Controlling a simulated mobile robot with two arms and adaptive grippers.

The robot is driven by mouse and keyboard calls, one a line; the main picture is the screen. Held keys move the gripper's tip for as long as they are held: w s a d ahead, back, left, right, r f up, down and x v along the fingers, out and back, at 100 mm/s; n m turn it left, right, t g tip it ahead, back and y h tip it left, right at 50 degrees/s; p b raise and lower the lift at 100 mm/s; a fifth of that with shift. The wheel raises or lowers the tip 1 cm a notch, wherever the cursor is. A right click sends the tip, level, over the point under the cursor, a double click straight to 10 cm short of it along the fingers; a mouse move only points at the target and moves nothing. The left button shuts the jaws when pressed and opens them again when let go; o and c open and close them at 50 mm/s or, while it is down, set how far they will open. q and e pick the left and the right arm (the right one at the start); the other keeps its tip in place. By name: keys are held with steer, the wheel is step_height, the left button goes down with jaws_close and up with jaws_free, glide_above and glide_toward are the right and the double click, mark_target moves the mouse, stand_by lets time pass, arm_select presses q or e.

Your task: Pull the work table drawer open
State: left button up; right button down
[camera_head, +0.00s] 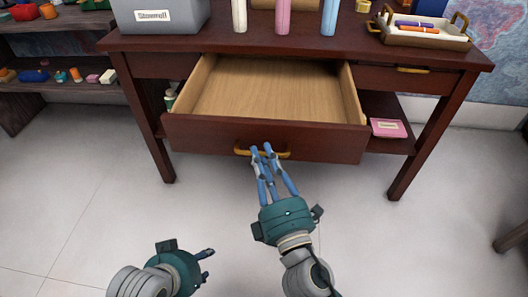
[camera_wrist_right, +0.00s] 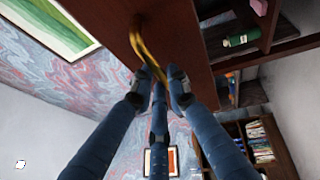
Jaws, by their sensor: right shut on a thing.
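The work table drawer (camera_head: 215,134) is pulled well out from the dark wooden table (camera_head: 160,42), and its pale wooden inside looks empty. A brass handle (camera_head: 241,151) is on the middle of its front. My right gripper (camera_head: 262,150) is shut on this handle, its blue fingers reaching up from below. In the right wrist view the fingertips close around the brass handle (camera_wrist_right: 139,40) on the underside view of the drawer front. My left gripper (camera_head: 208,266) is low in the head view, away from the table and touching nothing; its fingers are mostly hidden.
A grey box (camera_head: 185,15), several bottles (camera_head: 283,15) and a tray (camera_head: 420,38) stand on the tabletop. A pink box (camera_head: 388,128) lies on the lower shelf at the right. A shelf unit (camera_head: 50,88) stands at the left. The floor in front is clear.

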steer(key=c, duration=1.7)
jaws_free()
steer(key=shift+o, duration=0.2)
